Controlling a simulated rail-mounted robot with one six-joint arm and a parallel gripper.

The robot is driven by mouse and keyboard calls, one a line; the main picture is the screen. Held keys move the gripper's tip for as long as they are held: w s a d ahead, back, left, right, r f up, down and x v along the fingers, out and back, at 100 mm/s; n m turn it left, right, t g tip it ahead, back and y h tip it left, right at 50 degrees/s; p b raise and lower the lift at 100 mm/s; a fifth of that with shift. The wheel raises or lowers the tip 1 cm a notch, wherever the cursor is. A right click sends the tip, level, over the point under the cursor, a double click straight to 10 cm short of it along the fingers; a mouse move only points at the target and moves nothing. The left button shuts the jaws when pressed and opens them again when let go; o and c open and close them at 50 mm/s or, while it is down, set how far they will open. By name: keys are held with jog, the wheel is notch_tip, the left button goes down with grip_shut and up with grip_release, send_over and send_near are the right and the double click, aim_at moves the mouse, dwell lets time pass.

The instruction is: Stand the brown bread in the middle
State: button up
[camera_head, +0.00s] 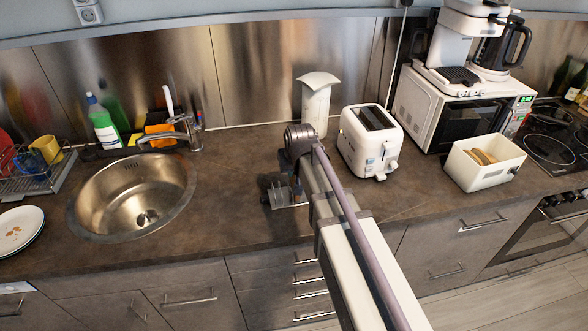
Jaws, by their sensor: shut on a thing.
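My gripper (284,194) is low over the middle of the counter, between the sink and the toaster. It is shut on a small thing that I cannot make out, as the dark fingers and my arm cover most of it. I cannot tell whether it touches the counter. Tan-brown bread slices (484,157) lie in a white open bin (488,176) at the right. No bread is plainly visible at my gripper.
A white toaster (370,142) stands right of my gripper, with a white vase-like container (316,105) behind. A microwave (455,115) bears a coffee maker (470,45). The sink (133,200) is at left. Counter (235,165) between sink and gripper is clear.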

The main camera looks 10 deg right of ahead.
jog(key=shift+f, duration=0.5)
jog(key=o, duration=0.8)
jog(key=p+v, duration=1)
jog(key=v, duration=0.1)
jog(key=shift+r, duration=0.15)
jog(key=shift+f, duration=0.2)
